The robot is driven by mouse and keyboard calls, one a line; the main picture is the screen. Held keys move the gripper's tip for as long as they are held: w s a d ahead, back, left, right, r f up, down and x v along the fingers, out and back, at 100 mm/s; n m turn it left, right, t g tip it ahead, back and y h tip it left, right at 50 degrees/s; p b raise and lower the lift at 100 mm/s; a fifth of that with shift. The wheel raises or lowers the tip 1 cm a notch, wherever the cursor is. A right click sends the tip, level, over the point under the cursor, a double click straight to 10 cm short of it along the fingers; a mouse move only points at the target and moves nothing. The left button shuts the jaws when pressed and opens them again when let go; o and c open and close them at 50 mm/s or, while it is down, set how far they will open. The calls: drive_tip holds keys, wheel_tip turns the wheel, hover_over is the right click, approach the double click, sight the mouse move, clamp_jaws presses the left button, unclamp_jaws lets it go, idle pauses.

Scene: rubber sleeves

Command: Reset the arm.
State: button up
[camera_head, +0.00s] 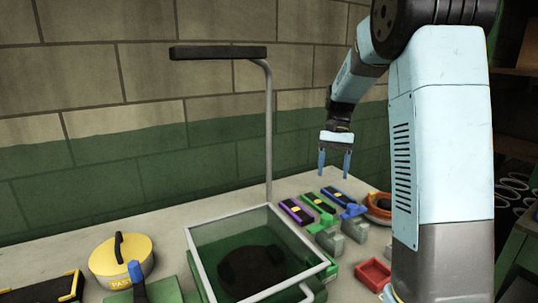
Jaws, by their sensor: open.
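My gripper (334,168) hangs from my light blue arm at the right, pointing down with its two blue fingers apart. Nothing shows between the fingers. It is in the air above the far part of the table, over the purple, green and blue blocks. My arm's large pale blue link fills much of the right side and hides part of the table behind it.
A grey post with a dark lamp bar (218,52) rises behind a framed glass tray (190,250). A yellow round container (110,268) stands at left, a red tray (373,274) at right. An orange bowl (376,212) sits partly behind my arm. A brick wall (110,95) stands behind.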

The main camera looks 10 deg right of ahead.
drive_tip(key=s+a+r+n+t, duration=0.1)
drive_tip(key=s+r+t, duration=0.1)
drive_tip(key=s+r, duration=0.35)
drive_tip(key=s+a+r+n+t, duration=0.1)
drive_tip(key=s+r+t, duration=0.1)
drive_tip(key=s, duration=0.6)
drive_tip(key=s+a+n+t+h, duration=0.1)
drive_tip(key=s+t, duration=0.4)
drive_tip(key=s, duration=0.9)
drive_tip(key=shift+a+n+t+h, duration=0.3)
drive_tip(key=shift+a+n+h, duration=0.1)
drive_tip(key=shift+n, duration=0.4)
